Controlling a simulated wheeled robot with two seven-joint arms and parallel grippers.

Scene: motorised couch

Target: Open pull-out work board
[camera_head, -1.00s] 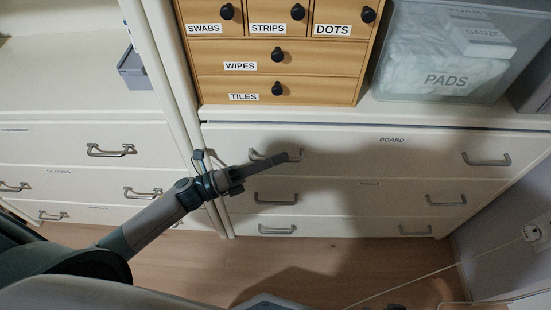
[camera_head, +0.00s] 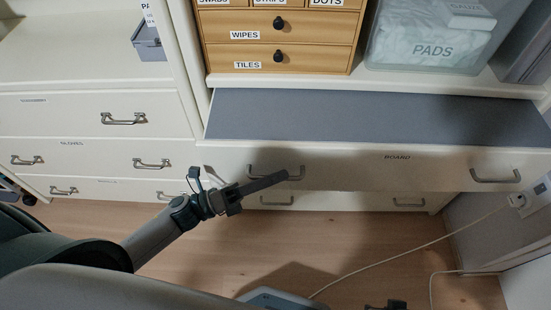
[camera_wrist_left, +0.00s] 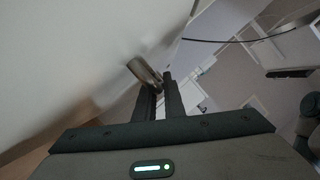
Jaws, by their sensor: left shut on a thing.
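The pull-out work board (camera_head: 370,116) is a grey-topped slab behind a white front labelled BOARD. It stands out from the cabinet, with a wide strip of its top showing. Its front has a left metal handle (camera_head: 299,173) and a right metal handle (camera_head: 496,176). My left gripper (camera_head: 284,177) is shut on the left handle, covering part of it. In the left wrist view the handle (camera_wrist_left: 143,70) lies at the fingertips of my left gripper (camera_wrist_left: 158,92), beside the white front. A dark part at the bottom edge may be my right gripper (camera_head: 385,305); its jaws cannot be made out.
A wooden drawer box (camera_head: 275,45) and a clear PADS bin (camera_head: 428,40) stand on the shelf behind the board. White drawers (camera_head: 95,125) are at the left. A pale cable (camera_head: 420,245) crosses the wooden floor (camera_head: 330,240) to a wall socket at the right.

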